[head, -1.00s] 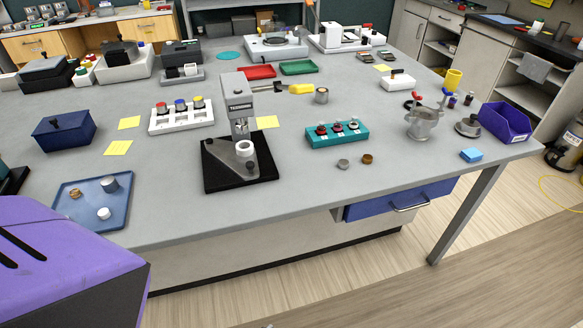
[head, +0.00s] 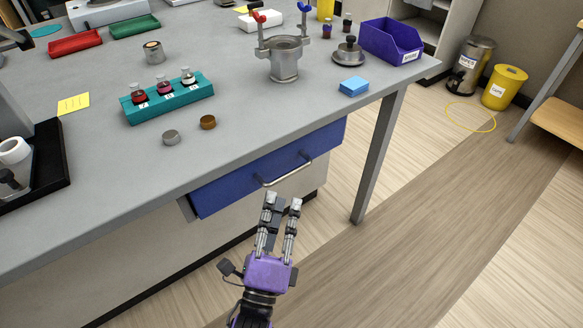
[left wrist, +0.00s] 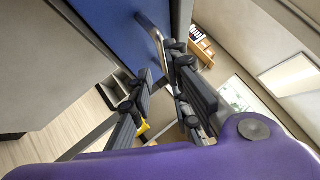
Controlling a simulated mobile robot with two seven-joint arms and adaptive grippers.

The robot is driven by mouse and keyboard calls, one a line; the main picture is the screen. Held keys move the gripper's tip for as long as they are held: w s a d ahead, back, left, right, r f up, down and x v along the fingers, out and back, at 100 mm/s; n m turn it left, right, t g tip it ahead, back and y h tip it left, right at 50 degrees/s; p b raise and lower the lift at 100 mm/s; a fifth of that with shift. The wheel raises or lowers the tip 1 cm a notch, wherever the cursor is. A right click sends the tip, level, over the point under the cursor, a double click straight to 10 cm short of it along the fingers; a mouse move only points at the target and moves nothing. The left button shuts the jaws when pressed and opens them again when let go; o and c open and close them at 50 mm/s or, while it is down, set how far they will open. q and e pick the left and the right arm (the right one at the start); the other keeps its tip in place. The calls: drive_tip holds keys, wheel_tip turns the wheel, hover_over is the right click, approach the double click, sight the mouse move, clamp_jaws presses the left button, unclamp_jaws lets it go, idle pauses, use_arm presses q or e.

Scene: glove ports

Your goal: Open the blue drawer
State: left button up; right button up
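The blue drawer (head: 235,180) sits under the front edge of the grey bench and looks shut. Its silver bar handle (head: 288,172) runs across the drawer front. My left gripper (head: 282,200) is open and empty, fingers pointing at the drawer, just below and in front of the handle in the head view. My right gripper is not in view.
The grey bench (head: 95,175) carries a teal vial rack (head: 170,105), a metal pot (head: 284,65), a blue block (head: 354,86) and a purple bin (head: 393,40) above the drawer. A bench leg (head: 378,155) stands right of the drawer. The wooden floor (head: 440,230) in front is clear.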

sight(286, 174)
use_arm(q)
drive_tip(key=shift+m, duration=0.4)
drive_tip(key=x, duration=0.7)
drive_tip(key=shift+w+a+r, duration=0.1)
drive_tip(key=shift+r, duration=0.25)
clamp_jaws()
